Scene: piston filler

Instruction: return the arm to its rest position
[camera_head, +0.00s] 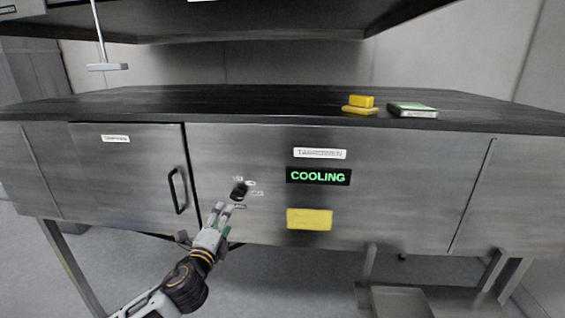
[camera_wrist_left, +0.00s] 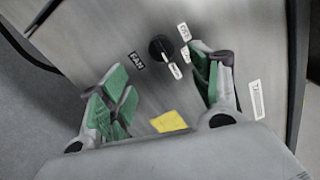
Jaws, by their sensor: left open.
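My left gripper (camera_head: 226,212) reaches in from the lower left in the head view, in front of the steel cabinet front (camera_head: 265,150). Its fingers point up toward a black rotary knob (camera_head: 239,191), with small white labels around it. In the left wrist view, the left gripper (camera_wrist_left: 165,95) is open and empty, its green-padded fingers spread wide. The knob (camera_wrist_left: 161,47) shows beyond and between the fingertips; I see no finger closed on it. My right gripper is in neither view.
A green COOLING display (camera_head: 318,176) and a yellow note (camera_head: 309,219) are on the cabinet front. A door handle (camera_head: 177,190) stands out left of the knob. Yellow blocks (camera_head: 361,101) and a green-topped box (camera_head: 412,109) lie on the dark worktop (camera_head: 220,102).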

